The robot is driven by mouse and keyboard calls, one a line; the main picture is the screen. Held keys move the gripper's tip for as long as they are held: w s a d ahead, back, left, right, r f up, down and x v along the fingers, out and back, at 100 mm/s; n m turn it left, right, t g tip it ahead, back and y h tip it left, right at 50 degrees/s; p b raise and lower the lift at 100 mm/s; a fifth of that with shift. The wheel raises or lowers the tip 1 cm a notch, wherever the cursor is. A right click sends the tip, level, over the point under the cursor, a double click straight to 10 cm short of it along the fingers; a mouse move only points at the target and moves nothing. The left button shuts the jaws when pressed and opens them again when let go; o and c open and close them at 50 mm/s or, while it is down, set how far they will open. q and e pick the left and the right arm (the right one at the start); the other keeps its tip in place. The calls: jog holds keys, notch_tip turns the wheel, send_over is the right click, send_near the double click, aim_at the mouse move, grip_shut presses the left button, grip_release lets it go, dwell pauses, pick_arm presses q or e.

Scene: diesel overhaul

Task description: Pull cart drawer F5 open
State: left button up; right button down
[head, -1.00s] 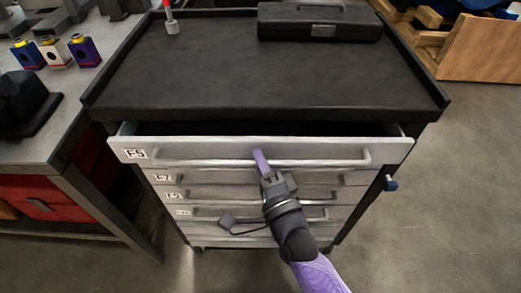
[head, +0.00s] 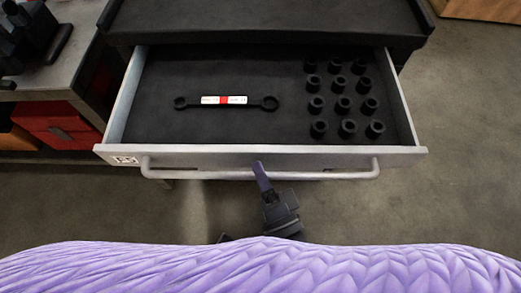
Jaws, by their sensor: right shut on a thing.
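Drawer F5 (head: 230,155) of the cart stands well open in the head view, its label at the left end of its front. Its bar handle (head: 210,175) runs along the front. My right gripper (head: 262,172) is shut on the handle a little right of its middle, with a purple finger showing over the bar. My purple sleeve hides the area below. My left gripper is not in view.
Inside the drawer lie a double-ended wrench (head: 226,101) with a red and white band and several black sockets (head: 340,97). The black cart top (head: 265,18) is behind. A workbench with a red bin (head: 62,122) stands at left. Open floor (head: 465,130) is at right.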

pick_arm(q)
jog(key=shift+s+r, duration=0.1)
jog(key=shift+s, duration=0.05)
pick_arm(e)
jog(key=shift+s, duration=0.55)
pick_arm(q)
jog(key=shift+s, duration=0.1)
pick_arm(e)
jog(key=c, duration=0.6)
grip_release()
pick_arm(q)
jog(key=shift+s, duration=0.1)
